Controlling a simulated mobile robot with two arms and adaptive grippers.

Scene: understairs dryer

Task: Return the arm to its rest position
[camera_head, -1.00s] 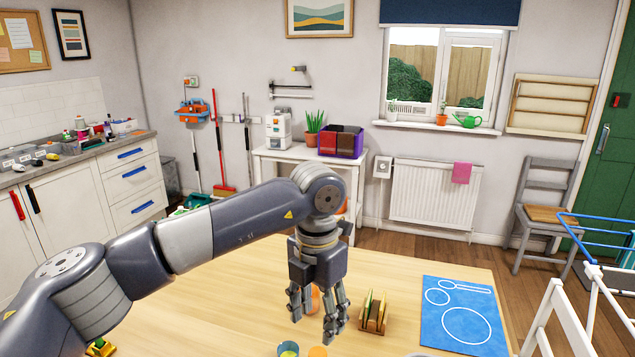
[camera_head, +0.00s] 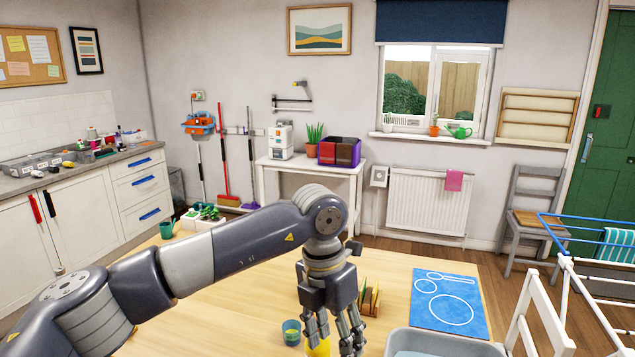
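My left arm reaches in from the left across the wooden table (camera_head: 240,300). My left gripper (camera_head: 335,340) points down over the table with its fingers spread. A yellow thing (camera_head: 319,349) shows behind and below its fingers, partly hidden; I cannot tell whether the fingers touch it. A teal cup (camera_head: 291,332) stands just left of the gripper. A wooden rack (camera_head: 371,300) with upright slices or cards stands just right, partly covered by the gripper. My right gripper is not in view.
A blue mat (camera_head: 448,302) with white outlines lies at the table's right. A grey tub (camera_head: 440,342) is at the front right. A white chair (camera_head: 540,315) and a drying rack (camera_head: 600,270) stand beyond. Green plants in a white planter (camera_head: 200,217) show at the table's left far edge.

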